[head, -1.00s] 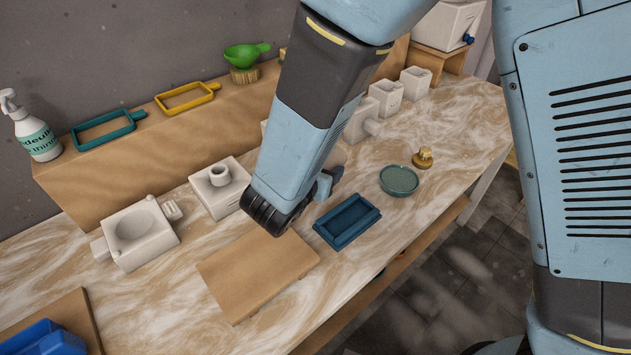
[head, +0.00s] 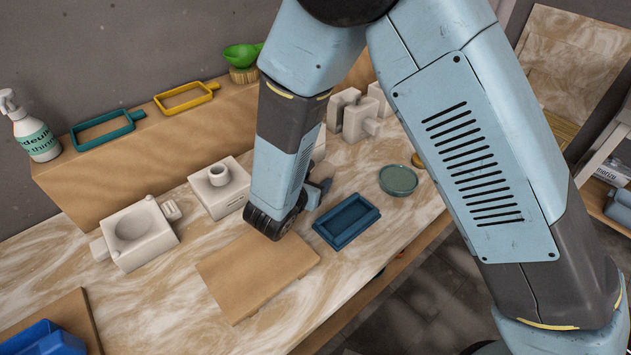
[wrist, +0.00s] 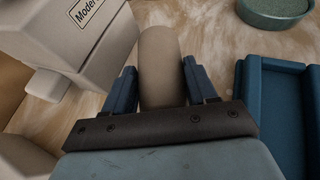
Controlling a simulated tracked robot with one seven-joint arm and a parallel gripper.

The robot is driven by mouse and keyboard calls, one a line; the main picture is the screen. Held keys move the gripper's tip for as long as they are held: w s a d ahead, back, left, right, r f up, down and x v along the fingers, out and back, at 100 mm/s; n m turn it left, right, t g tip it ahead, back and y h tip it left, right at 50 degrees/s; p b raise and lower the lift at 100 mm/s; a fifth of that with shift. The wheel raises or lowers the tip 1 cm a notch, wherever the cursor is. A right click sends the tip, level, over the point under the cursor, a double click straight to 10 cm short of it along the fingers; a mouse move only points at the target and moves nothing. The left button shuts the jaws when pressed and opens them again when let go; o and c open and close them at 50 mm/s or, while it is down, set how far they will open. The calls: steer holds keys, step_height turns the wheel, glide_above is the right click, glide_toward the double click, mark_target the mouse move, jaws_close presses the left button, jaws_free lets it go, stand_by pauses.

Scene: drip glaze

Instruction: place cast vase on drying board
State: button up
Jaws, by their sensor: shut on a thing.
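My gripper (wrist: 162,85) is shut on the cast vase (wrist: 160,62), a pale beige rounded piece between its two blue fingers in the wrist view. In the head view my arm hides most of the gripper and the vase. The drying board (head: 258,272), a flat light-brown wooden board, lies on the marbled table. The end of my arm is at the board's back edge in the head view. I cannot tell how high the vase is held.
A dark blue tray (head: 346,222) and a green round dish (head: 398,180) stand right of the board. White mould parts (head: 138,233) and a mould with a round neck (head: 218,186) stand behind it. A blue bin (head: 42,340) is at front left. Bare tabletop lies left of the board.

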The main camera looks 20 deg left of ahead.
steer(key=o, duration=1.3)
steer(key=v, duration=1.2)
steer(key=shift+r, duration=0.1)
